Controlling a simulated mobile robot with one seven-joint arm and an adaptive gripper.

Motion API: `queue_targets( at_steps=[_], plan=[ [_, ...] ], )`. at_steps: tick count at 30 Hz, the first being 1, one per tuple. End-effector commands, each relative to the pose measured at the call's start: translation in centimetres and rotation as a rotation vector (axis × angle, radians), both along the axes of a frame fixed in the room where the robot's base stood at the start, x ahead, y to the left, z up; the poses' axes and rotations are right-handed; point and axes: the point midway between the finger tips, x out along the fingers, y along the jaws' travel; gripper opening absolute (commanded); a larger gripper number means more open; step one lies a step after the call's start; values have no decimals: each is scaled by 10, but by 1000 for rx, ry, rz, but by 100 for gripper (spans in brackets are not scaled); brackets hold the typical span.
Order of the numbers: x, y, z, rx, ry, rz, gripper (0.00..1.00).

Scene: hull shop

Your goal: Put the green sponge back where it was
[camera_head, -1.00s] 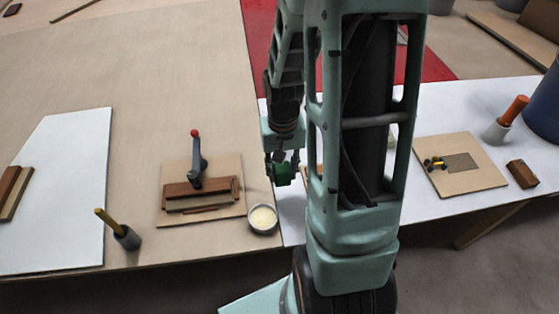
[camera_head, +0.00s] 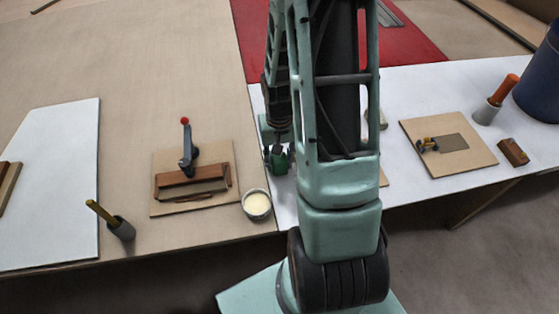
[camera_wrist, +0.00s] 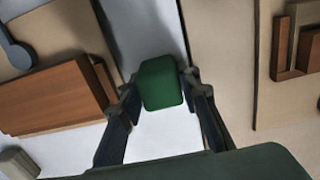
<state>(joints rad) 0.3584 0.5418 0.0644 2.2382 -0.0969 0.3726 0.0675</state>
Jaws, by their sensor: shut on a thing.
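The green sponge (camera_wrist: 160,83) is held between the two fingers of my gripper (camera_wrist: 160,92) in the wrist view. White surface shows around and behind it. In the head view the sponge (camera_head: 279,164) shows as a small dark green patch at my gripper (camera_head: 277,160), beside my arm and above the white tabletop (camera_head: 406,83). My arm hides part of the tabletop to the right of the gripper. I cannot tell how high the sponge is above the surface.
Left of my gripper are a round bowl (camera_head: 257,205) and a board with a brown block and clamp (camera_head: 187,160). Right of my arm lie a board with a dark panel (camera_head: 475,157), a brown block (camera_head: 513,152) and an orange-handled tool (camera_head: 503,90).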

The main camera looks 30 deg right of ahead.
Motion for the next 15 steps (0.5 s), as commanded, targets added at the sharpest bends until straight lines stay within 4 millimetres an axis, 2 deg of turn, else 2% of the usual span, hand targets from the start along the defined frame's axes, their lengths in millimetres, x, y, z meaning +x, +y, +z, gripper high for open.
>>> queue_targets(
  at_steps=[3, 4, 8, 15],
  plan=[
    [0, 0, -5, 0, 0, 0, 12],
    [0, 0, -4, 0, 0, 0, 33],
    [0, 0, -3, 0, 1, 0, 47],
    [0, 0, -3, 0, 1, 0, 48]
  ],
)
